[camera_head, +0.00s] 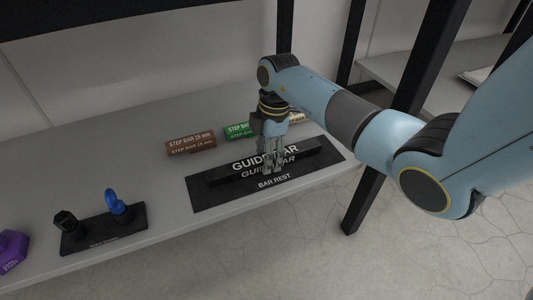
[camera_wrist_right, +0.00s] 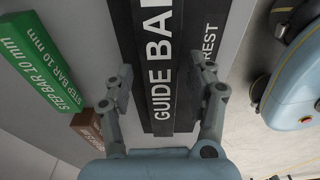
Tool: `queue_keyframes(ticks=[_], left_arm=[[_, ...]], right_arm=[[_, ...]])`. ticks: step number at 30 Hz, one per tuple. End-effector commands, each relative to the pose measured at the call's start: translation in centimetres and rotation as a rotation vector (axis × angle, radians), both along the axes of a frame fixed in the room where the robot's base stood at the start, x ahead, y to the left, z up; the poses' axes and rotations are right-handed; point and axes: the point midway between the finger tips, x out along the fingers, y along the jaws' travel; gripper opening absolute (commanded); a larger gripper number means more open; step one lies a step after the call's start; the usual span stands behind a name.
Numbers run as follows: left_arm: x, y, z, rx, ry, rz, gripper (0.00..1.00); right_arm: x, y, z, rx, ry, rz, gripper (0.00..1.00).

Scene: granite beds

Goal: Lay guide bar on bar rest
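The guide bar (camera_head: 235,171), a long black bar with white lettering, lies lengthwise along the bar rest (camera_head: 225,196), a flat black plate on the grey shelf. My right gripper (camera_head: 274,166) is low over the middle of the bar, pointing down. In the right wrist view, the guide bar (camera_wrist_right: 160,70) runs between the two fingers of the right gripper (camera_wrist_right: 165,78). The fingers are spread, one on each side, with a gap seeming to show beside the bar. The bar rest (camera_wrist_right: 210,35) shows along its right side. My left gripper is out of view.
A brown step bar (camera_head: 191,143) and a green step bar (camera_head: 238,131) lie behind the plate. A small black stand with a blue ring-topped piece (camera_head: 115,202) and a black knob (camera_head: 67,224) is at left. A purple piece (camera_head: 12,250) sits further left. A black post stands at right.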

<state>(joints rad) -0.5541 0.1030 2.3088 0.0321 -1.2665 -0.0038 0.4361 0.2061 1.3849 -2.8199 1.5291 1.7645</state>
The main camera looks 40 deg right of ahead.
Motion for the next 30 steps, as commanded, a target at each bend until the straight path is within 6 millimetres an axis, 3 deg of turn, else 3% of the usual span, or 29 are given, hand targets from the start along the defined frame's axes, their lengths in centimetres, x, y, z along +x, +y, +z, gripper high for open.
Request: queue_keyframes(ticks=[11,24,30], left_arm=[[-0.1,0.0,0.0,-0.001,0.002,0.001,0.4],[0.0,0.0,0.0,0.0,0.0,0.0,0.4],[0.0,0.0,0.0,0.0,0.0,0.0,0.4]], right_arm=[[-0.1,-0.1,0.4,0.0,0.003,0.0,0.62],[-0.2,-1.2,9.2,-0.002,-0.002,0.001,0.62],[-0.3,-1.4,11.5,-0.001,0.0,0.0,0.62]])
